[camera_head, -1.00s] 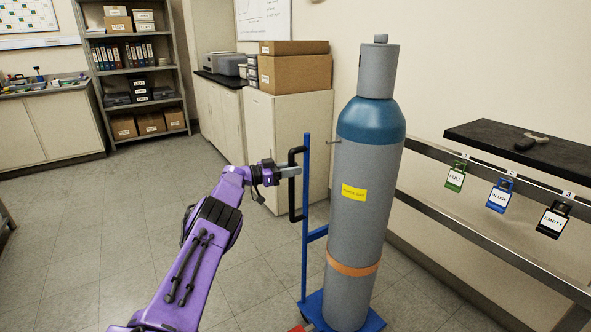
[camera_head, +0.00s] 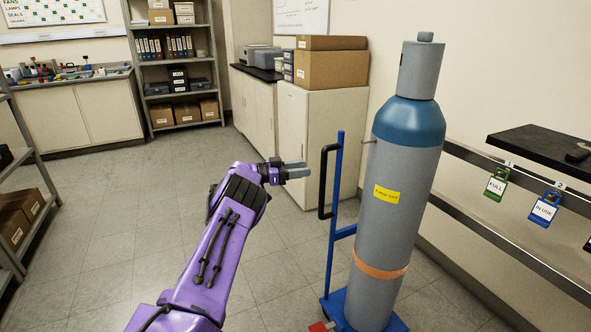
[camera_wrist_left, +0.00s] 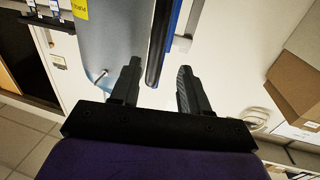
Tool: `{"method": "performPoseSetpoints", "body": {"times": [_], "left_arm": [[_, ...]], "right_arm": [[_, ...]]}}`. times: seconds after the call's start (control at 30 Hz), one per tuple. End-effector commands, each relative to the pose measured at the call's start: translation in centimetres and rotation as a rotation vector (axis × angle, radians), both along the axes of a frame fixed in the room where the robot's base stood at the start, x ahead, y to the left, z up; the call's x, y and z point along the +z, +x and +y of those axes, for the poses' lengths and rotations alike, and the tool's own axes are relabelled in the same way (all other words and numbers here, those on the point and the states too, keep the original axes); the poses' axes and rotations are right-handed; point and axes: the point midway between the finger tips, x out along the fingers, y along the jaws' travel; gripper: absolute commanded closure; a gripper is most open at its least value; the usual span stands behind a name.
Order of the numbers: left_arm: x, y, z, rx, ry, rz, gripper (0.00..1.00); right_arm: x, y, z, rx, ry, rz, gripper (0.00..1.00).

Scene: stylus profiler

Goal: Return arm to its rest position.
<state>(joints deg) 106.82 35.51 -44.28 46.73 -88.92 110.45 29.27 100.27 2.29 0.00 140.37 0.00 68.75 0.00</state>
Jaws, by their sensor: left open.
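My left arm is purple and reaches in from the bottom of the head view. Its gripper (camera_head: 297,171) is open and empty, just left of the black handle (camera_head: 323,182) of a blue hand truck (camera_head: 336,205). In the left wrist view the two fingers (camera_wrist_left: 157,88) are apart, and the black handle (camera_wrist_left: 155,50) lies beyond and between their tips, not gripped. A tall grey gas cylinder (camera_head: 395,190) with a blue shoulder and a yellow label stands upright on the truck, an orange strap around its lower part. My right gripper is not in view.
White cabinets (camera_head: 310,140) with cardboard boxes (camera_head: 330,70) stand behind the truck. A wall rail at the right carries FULL (camera_head: 496,187) and IN USE (camera_head: 543,210) tags below a black shelf (camera_head: 545,145). Shelving (camera_head: 20,200) stands at the left edge. The floor (camera_head: 130,215) left of my arm is clear.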

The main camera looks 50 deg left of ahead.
Motion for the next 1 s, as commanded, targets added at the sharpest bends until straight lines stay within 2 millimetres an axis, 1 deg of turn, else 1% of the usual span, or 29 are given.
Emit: {"method": "performPoseSetpoints", "body": {"times": [0.03, 0.1, 0.23, 0.77, 0.83, 0.87, 0.97, 1.0], "left_arm": [[0.0, -0.8, 0.5, 0.002, 0.000, 0.000, 0.55], [-0.1, -1.7, 0.9, 0.002, -0.001, 0.000, 0.55], [-0.1, -2.3, 1.2, 0.000, 0.000, 0.001, 0.55], [-0.1, -2.4, 1.3, 0.000, 0.002, -0.001, 0.55], [-0.3, -2.3, 1.5, 0.013, 0.046, -0.010, 0.55], [-0.3, -2.2, 2.0, 0.039, 0.070, -0.027, 0.55], [-2.9, -3.2, 4.4, 0.229, 0.069, -0.069, 0.55], [-4.7, -3.6, 4.8, 0.328, 0.043, -0.074, 0.55]], "right_arm": [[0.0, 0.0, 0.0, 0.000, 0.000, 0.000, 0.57], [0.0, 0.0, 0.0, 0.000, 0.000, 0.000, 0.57], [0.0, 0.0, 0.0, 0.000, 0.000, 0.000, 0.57], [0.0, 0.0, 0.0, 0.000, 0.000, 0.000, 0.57], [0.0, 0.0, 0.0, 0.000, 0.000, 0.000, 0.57], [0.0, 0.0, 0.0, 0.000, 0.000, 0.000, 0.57], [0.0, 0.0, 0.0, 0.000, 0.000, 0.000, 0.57], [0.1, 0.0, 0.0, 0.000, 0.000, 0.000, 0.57]]}}
